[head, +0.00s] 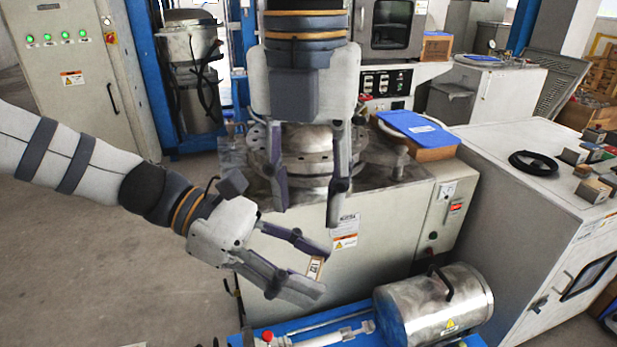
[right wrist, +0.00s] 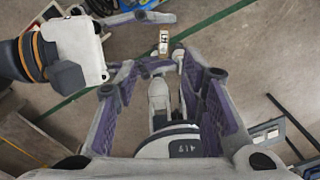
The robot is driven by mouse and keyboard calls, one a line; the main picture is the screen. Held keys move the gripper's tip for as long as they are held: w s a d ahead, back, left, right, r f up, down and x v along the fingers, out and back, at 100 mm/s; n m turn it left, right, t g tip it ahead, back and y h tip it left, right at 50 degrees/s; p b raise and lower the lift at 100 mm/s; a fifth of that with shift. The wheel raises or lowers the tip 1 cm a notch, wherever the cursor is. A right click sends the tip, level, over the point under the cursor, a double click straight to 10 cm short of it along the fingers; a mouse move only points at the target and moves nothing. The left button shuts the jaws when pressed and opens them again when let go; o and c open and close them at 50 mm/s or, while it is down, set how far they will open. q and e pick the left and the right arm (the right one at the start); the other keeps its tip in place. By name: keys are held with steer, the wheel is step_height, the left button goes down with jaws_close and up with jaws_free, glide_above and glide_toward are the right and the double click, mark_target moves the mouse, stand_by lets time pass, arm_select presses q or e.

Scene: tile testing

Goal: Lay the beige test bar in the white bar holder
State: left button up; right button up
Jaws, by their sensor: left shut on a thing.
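My left gripper (head: 318,270) is shut on the beige test bar (head: 315,267), a small piece with dark marks on a pale label. The bar spans the gap between its two fingers, in the air in front of the grey cabinet. The bar also shows in the right wrist view (right wrist: 163,42), beyond my right fingertips. My right gripper (head: 307,213) points down, above and behind the left one. Its fingers are wide apart, also in the right wrist view (right wrist: 162,82), and I see nothing gripped between them. I cannot surely pick out the white bar holder in either view.
A metal cylinder with a handle (head: 436,305) lies on a blue bench rig at the lower right. Behind my right gripper is a grey cabinet (head: 385,215) with round metal machinery on top. A blue-topped box (head: 418,128) stands there. A white cabinet (head: 510,215) fills the right.

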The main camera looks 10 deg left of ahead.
mark_target(309, 270)
step_height(309, 270, down, 11)
steer(key=shift+w+d+f, duration=0.1)
jaws_close()
arm_select(q)
steer(key=o, duration=1.3)
